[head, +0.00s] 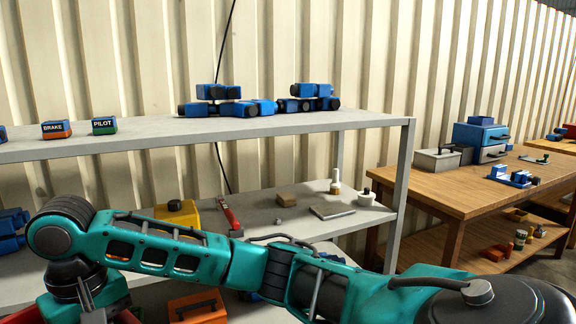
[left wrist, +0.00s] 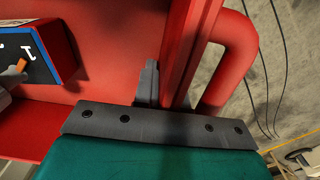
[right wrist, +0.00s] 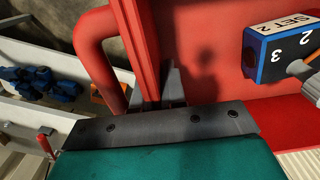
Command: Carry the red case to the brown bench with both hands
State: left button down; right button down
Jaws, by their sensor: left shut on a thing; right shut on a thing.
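The red case (left wrist: 100,60) fills much of the left wrist view and also shows in the right wrist view (right wrist: 210,75). My left gripper (left wrist: 160,92) is shut on the case's wall beside a thick red handle (left wrist: 240,60). My right gripper (right wrist: 165,92) is shut on the wall beside another red handle (right wrist: 95,50). In the head view my arm hides most of the lower area. The brown bench (head: 452,192) stands at the right.
A grey shelf (head: 290,126) with blue parts and labelled boxes runs along the wall, left of the bench. The bench bears a grey box (head: 437,160), blue cases (head: 480,140) and blue parts (head: 513,177). Its near left top is bare.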

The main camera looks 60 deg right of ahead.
aim_at(475, 190)
jog(key=z, duration=2.25)
jog(key=i+l+z, duration=0.1)
jog(key=i+z, duration=0.75)
jog(key=z, duration=0.2)
jog(key=i+z, duration=0.7)
jog(key=i, duration=1.15)
jog(key=j, duration=0.1)
